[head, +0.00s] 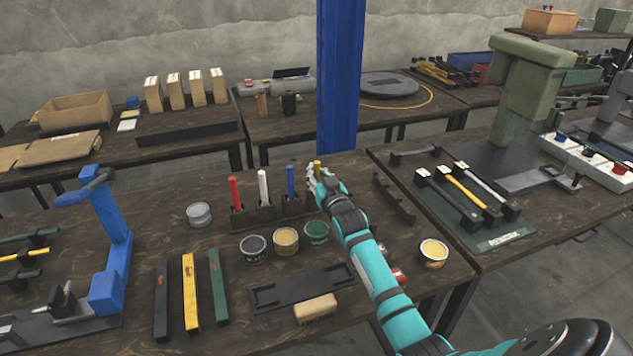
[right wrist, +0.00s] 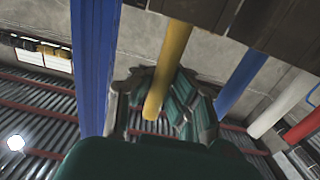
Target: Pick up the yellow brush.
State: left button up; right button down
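The yellow brush (head: 318,166) stands at the right end of a dark rack (head: 268,215), mostly hidden by my right gripper. My right gripper (head: 319,178) is at its handle. In the right wrist view the yellow handle (right wrist: 168,62) comes down from the top between the two fingers (right wrist: 165,85). The fingertips lie close against it on both sides, with no clear gap. The brush's lower end is hidden behind the rack. My left gripper is not in view.
A red brush (head: 236,193), a white brush (head: 264,187) and a blue brush (head: 291,182) stand in the same rack. Several open tins, including a green one (head: 317,232), are in front. A blue post (head: 340,80) rises close behind. A blue press (head: 110,240) stands left.

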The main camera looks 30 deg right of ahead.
notch_tip(320, 180, up, 10)
jog(key=shift+r, duration=0.1)
dwell(0.4)
jog(key=c, duration=2.1)
grip_release()
jog(key=o, duration=1.7)
jog(key=shift+s, duration=0.1)
